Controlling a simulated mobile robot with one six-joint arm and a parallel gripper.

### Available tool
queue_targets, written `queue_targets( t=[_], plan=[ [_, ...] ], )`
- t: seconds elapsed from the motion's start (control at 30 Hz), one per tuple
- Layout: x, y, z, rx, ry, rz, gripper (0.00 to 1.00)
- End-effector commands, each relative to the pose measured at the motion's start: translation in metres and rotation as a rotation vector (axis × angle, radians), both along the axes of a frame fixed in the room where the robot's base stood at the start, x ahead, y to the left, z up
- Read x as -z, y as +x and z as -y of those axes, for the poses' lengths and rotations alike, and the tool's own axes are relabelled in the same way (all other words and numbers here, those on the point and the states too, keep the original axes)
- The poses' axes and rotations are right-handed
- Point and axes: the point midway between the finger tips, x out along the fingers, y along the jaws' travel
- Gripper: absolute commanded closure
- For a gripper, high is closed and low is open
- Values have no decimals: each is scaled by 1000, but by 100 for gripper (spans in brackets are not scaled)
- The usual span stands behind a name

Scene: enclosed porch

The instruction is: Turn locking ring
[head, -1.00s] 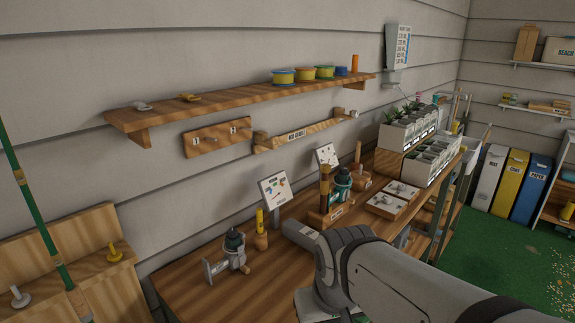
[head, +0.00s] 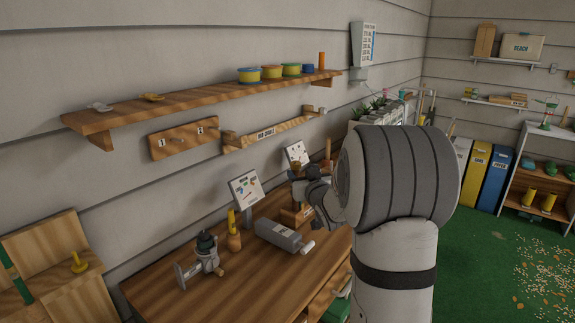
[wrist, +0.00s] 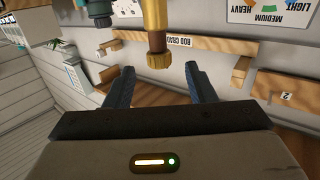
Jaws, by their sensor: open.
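In the wrist view, which looks upside down, an upright brass-coloured post (wrist: 156,22) ends in a wider knurled ring (wrist: 158,60), probably the locking ring. My gripper (wrist: 158,76) is open, with one dark finger on each side of this end. There is a gap on both sides and no contact shows. A dark teal reel-like part (wrist: 97,10) is beside the post. In the head view my gripper (head: 306,186) is at the post's wooden stand (head: 293,214) on the workbench (head: 215,292); my arm and gripper hide most of the post and the ring.
A grey box-shaped device (head: 281,237) with a pale knob lies on the bench near the stand. A clamped reel (head: 206,254), a yellow-handled tool (head: 233,232) and a picture sign (head: 245,187) stand to the left. The rod cradle (head: 268,132) is on the wall behind.

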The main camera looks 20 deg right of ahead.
Motion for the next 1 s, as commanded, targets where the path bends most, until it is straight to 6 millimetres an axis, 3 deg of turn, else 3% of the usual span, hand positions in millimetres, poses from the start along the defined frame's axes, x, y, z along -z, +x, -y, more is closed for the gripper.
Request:
queue_targets(
  t=[0.17,0.6,1.0],
  plan=[
    [-2,12,4,-17,5,43,50],
    [-3,74,5,-17,4,43,50],
    [-2,83,6,-16,4,42,50]
  ],
)
